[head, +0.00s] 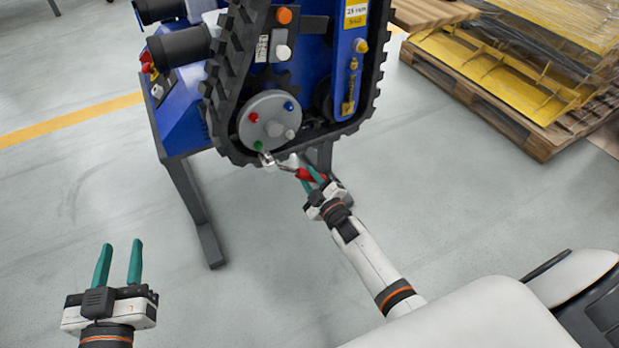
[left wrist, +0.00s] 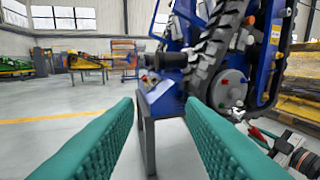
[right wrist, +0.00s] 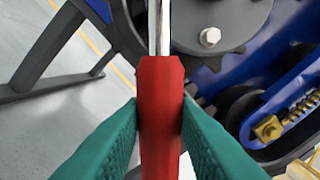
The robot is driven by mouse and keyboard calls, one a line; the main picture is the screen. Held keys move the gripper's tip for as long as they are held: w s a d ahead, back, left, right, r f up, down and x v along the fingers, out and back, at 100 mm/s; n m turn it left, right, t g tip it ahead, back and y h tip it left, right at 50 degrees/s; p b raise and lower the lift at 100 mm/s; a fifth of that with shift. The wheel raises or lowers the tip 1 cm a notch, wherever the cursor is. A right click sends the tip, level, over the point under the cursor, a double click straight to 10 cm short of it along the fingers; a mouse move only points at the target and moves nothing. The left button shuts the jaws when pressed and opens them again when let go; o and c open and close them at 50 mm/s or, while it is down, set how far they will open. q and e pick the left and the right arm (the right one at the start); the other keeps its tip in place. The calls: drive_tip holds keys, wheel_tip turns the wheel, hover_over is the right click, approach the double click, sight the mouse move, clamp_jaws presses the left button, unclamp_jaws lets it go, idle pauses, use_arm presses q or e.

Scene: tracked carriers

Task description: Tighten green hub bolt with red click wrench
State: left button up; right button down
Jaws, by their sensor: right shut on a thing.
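The grey hub (head: 270,120) sits low on the tracked carrier and bears coloured bolts. The green bolt (head: 259,146) is at its lower left, with a red bolt (head: 253,117), a blue bolt (head: 288,106) and a plain bolt around it. My right gripper (head: 313,176) is shut on the red handle (right wrist: 160,110) of the click wrench, just below the hub. The wrench's metal head (head: 266,159) is right by the green bolt; I cannot tell whether it is seated on it. My left gripper (head: 119,262) is open and empty, low at the left.
The black rubber track (head: 222,90) runs around the hub. A dark stand leg (head: 196,210) rises from the floor left of my right arm. A pallet (head: 500,120) with yellow parts stands at the upper right.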

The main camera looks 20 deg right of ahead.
drive_tip(key=shift+r, duration=0.1)
